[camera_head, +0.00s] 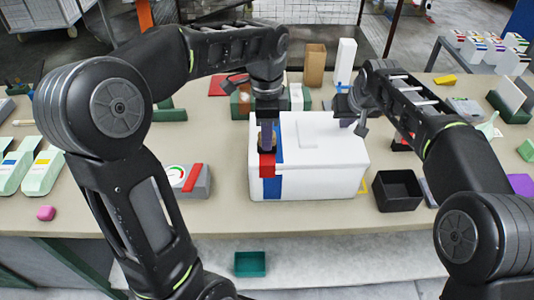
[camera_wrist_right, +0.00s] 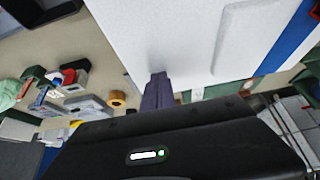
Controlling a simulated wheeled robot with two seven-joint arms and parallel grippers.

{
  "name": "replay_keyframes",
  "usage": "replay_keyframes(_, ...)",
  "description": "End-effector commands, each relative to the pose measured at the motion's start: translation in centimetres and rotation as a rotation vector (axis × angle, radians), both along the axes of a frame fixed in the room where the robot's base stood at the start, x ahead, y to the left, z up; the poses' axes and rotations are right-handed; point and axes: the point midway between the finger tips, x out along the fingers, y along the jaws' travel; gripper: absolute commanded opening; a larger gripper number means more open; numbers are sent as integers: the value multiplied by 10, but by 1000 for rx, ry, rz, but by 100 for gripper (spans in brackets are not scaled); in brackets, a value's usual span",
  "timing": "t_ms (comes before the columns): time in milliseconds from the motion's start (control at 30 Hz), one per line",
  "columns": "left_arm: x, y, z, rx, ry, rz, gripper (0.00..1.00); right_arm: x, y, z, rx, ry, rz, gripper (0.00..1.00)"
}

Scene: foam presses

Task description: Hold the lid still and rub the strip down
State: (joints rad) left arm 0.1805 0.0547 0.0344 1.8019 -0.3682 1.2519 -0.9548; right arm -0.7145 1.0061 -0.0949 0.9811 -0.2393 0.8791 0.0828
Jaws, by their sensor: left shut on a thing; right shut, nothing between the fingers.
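A white foam box with its lid (camera_head: 325,140) stands in the middle of the table. A blue strip (camera_head: 272,188) runs over the lid's left part and down the front; it also shows in the right wrist view (camera_wrist_right: 288,42). My left gripper (camera_head: 267,147) points down over the strip and is shut on a red block (camera_head: 267,166) near the lid's front edge. Whether the block touches the strip is unclear. My right gripper (camera_head: 350,120) is shut and empty at the lid's far right. In the right wrist view its fingertips (camera_wrist_right: 158,82) are at the lid's edge; contact is unclear.
A black open bin (camera_head: 399,190) stands right of the box. A tan carton (camera_head: 315,64) and a white upright block (camera_head: 345,62) stand behind. Bare table lies in front of the box.

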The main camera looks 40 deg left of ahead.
Motion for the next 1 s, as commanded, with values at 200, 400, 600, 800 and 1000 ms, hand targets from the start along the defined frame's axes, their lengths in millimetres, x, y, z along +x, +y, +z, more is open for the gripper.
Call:
replay_keyframes(200, 0, 0, 4, 1, -1, 0, 0, -1, -1, -7, -8, 9, 0, 0)
replay_keyframes(400, 0, 0, 14, -1, -1, 1, 0, -1, -1, -7, -7, 8, 0, 0)
replay_keyframes(600, 0, 0, 15, -1, 1, 0, 0, -1, -1, -7, -7, 8, 0, 0)
replay_keyframes(800, -4, -3, 16, -1, 1, -1, 0, -1, -1, -7, -7, 7, 0, 0)
replay_keyframes(1000, -20, -15, 22, -1, -1, -2, 0, -1, -1, -7, -7, 7, 0, 0)
